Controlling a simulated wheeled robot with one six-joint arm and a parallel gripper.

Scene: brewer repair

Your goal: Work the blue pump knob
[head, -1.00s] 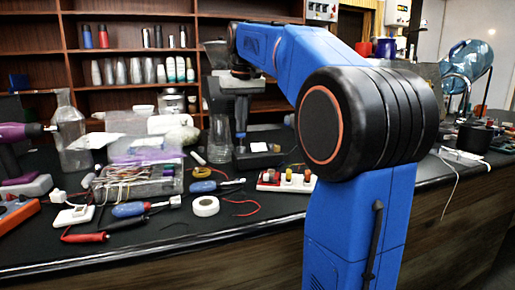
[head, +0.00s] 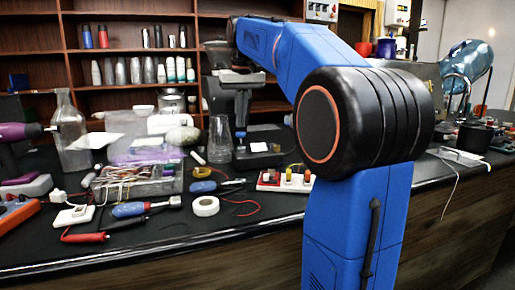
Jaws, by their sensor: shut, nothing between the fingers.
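My arm reaches back over the counter. My gripper (head: 241,112) hangs down at its far end, small and dark, in front of a dark machine (head: 259,157) with a black base and a pale label. The fingers look shut, with nothing seen between them. I cannot tell whether they touch the machine. A clear glass flask (head: 219,140) stands just left of them.
A large glass bottle (head: 72,140) stands left. A shelf of cups is behind. My arm hides much of the right side.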

